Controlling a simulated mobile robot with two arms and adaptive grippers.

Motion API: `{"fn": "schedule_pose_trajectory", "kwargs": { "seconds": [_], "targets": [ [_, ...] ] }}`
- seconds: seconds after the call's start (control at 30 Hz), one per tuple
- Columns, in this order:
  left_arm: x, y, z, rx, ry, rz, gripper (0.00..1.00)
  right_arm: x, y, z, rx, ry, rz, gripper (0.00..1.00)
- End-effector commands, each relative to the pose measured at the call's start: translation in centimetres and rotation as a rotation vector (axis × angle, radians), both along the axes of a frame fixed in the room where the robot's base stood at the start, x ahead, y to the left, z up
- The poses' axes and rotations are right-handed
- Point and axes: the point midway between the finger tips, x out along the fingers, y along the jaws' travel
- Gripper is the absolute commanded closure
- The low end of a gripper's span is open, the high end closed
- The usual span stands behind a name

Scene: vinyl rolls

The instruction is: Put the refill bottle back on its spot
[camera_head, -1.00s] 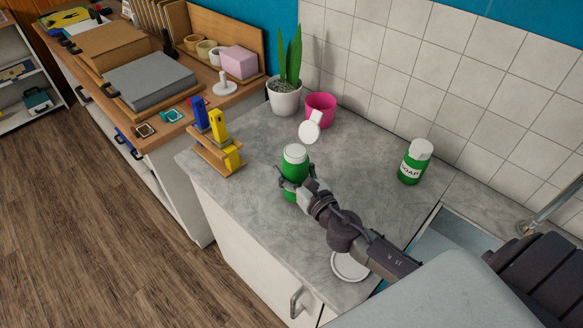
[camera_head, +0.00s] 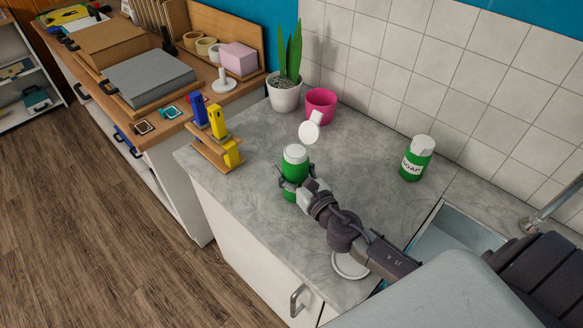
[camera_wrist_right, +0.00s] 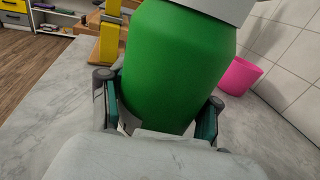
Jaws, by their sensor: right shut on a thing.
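A green bottle with a white cap (camera_head: 295,164) is upright over the left part of the grey counter. My right gripper (camera_head: 292,186) is shut around its lower body. In the right wrist view the green bottle (camera_wrist_right: 178,65) fills the middle, between the two fingers of the right gripper (camera_wrist_right: 160,118). I cannot tell whether its base touches the counter. A second green bottle (camera_head: 416,160), white-topped and labelled SOAP, stands near the tiled wall. A white round plate or disc (camera_head: 350,265) lies at the counter's front, partly hidden by my right arm. My left gripper is not in view.
A wooden rack with yellow and blue items (camera_head: 217,150) stands at the counter's left edge. A potted plant (camera_head: 284,95), a pink pot (camera_head: 320,106) and a white round-headed object (camera_head: 310,131) are behind the bottle. A sink (camera_head: 455,235) is at the right.

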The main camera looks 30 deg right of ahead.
Motion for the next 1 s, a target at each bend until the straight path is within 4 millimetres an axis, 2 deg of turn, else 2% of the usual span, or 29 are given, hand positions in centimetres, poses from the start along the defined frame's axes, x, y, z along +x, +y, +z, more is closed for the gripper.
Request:
{"fn": "schedule_pose_trajectory", "kwargs": {
  "seconds": [0.17,0.2,0.37,0.6,0.67,1.0],
  "targets": [
    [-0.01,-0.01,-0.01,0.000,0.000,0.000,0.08,0.05,-0.02,0.13,-0.001,-0.003,0.000,1.00],
    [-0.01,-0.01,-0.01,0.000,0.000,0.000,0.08,0.05,-0.02,0.13,-0.001,-0.003,0.000,0.35],
    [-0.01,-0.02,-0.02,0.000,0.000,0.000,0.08,0.04,-0.02,0.09,-0.001,-0.002,0.000,0.09],
    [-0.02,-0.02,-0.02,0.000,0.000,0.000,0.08,0.02,-0.02,0.01,-0.001,-0.001,0.000,0.09],
    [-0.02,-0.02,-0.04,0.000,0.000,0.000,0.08,-0.02,-0.01,-0.14,-0.001,0.002,0.000,0.00],
    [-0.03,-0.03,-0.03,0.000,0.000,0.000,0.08,0.01,-0.01,-0.04,-0.001,0.000,0.000,0.00]
  ]
}}
